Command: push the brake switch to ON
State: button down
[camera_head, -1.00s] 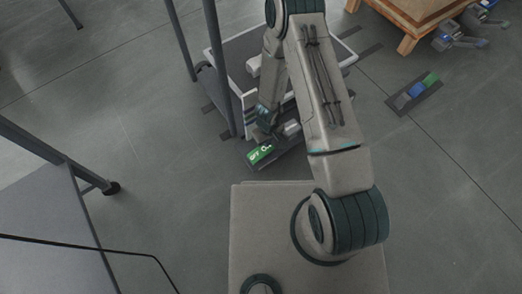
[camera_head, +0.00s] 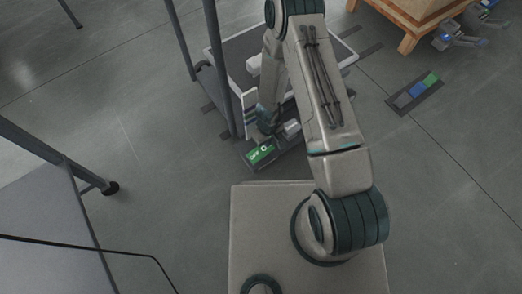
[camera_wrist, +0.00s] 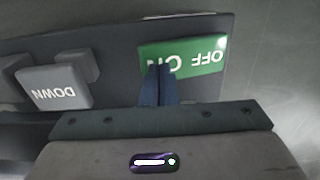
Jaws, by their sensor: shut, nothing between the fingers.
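The brake switch is a green rocker marked OFF and ON, set in a dark panel. In the wrist view the switch (camera_wrist: 205,57) appears upside down, with OFF on the right and ON on the left. My gripper (camera_wrist: 160,72) is shut and empty, its dark blue fingertips over the ON half and hiding part of the lettering. I cannot tell how hard they touch. In the head view the green switch (camera_head: 262,153) shows just below my gripper (camera_head: 266,136), whose tips are mostly hidden there.
A grey DOWN button (camera_wrist: 55,88) sits on the same panel, left of the switch in the wrist view. A lift column (camera_head: 222,75) stands close left of my arm. A similar panel (camera_head: 414,93) lies to the right, near a wooden table (camera_head: 410,20). Open floor lies between.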

jog(key=shift+f+b, duration=0.6)
jog(key=shift+f, duration=0.15)
jog(key=shift+r, duration=0.1)
jog(key=shift+r+p, duration=2.9)
jog(key=shift+r, duration=0.55)
jog(key=shift+s, duration=0.1)
